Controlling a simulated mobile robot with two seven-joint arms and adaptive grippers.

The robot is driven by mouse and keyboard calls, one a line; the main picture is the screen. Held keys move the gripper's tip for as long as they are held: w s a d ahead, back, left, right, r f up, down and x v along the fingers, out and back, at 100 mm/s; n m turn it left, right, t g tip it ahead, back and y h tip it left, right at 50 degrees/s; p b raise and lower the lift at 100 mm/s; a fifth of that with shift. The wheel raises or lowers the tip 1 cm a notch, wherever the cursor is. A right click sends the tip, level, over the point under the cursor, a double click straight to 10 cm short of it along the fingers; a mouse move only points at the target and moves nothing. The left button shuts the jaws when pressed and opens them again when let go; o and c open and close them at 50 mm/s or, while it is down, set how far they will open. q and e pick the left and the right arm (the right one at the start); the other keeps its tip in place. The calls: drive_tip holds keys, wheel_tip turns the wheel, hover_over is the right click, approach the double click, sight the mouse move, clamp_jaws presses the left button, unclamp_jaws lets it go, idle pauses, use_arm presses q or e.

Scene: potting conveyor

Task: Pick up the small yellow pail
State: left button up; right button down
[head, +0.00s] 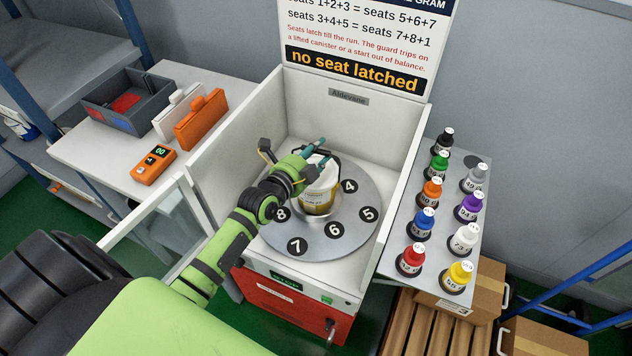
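A small white and yellow pail (319,197) stands in the middle of the round grey numbered plate (346,232), inside the white open-fronted cabinet. A dark curved part, perhaps its handle, shows at its top. My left gripper (319,151) reaches in from the lower left, with its teal fingertips over the pail's upper left side. The fingers and wrist hide part of the pail's top. I cannot tell whether the fingers touch the pail or its handle, or how far apart they are. My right gripper is not in view.
The cabinet's white side walls (407,190) rise close on both sides. A right shelf (440,252) holds several coloured-cap bottles. A left bench (80,143) bears a grey bin (100,117), an orange meter (153,167) and an orange case (201,120). A sign reads "no seat latched".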

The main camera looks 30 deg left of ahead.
use_arm(q)
drive_tip(key=shift+w, duration=0.2)
clamp_jaws()
drive_tip(key=shift+w+r, duration=0.1)
drive_tip(key=shift+r, duration=0.1)
drive_tip(key=shift+r, duration=0.1)
